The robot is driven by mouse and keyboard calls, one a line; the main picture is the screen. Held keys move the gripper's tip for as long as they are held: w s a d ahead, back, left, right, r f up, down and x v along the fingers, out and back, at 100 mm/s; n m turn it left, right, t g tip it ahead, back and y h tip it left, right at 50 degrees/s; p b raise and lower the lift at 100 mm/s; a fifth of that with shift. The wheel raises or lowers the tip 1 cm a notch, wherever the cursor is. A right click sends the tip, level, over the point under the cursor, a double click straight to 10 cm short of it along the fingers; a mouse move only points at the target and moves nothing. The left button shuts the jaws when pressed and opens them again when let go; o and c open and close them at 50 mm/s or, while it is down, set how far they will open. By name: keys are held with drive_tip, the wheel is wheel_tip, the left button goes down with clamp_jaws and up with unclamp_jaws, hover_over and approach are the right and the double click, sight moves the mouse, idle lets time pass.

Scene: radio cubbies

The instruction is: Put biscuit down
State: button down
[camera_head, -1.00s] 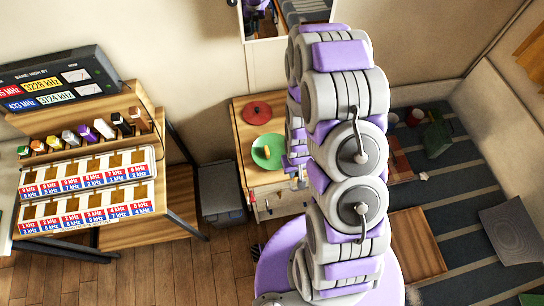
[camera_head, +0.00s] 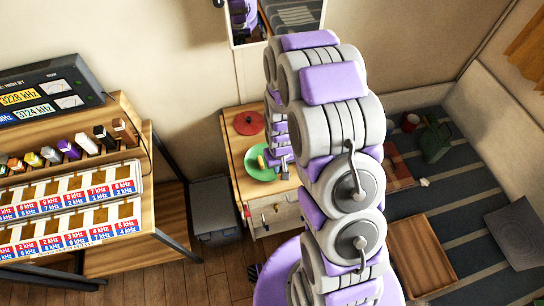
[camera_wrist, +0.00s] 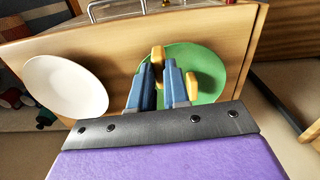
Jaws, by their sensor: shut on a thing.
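The biscuit (camera_wrist: 157,54) is a small yellow-orange piece. In the wrist view, parts of it show beside and between the blue fingers of my gripper (camera_wrist: 161,66), which is shut on it. My gripper is over the green plate (camera_wrist: 207,62), at the plate's left part in that view. In the head view, the biscuit (camera_head: 261,162) shows against the green plate (camera_head: 256,174), with my gripper (camera_head: 281,165) at the plate's right side. I cannot tell whether the biscuit touches the plate. My fingers hide part of the biscuit.
The plate stands on a small wooden cabinet (camera_head: 236,160) with a red round thing (camera_head: 249,123) behind it. A white dish (camera_wrist: 65,86) lies left in the wrist view. A radio shelf (camera_head: 150,160) stands left; a wooden tray (camera_head: 420,255) lies on the striped rug.

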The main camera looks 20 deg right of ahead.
drive_tip(key=w, duration=0.5)
drive_tip(key=w+b, duration=0.1)
drive_tip(key=w, duration=0.1)
drive_tip(key=shift+w+a+f, duration=0.25)
drive_tip(key=shift+w+f, duration=0.05)
drive_tip(key=shift+f, duration=0.1)
drive_tip(key=shift+f+b, duration=0.75)
drive_tip(key=shift+f, duration=1.1)
drive_tip(key=shift+r, duration=0.1)
drive_tip(key=c, duration=1.1)
unclamp_jaws()
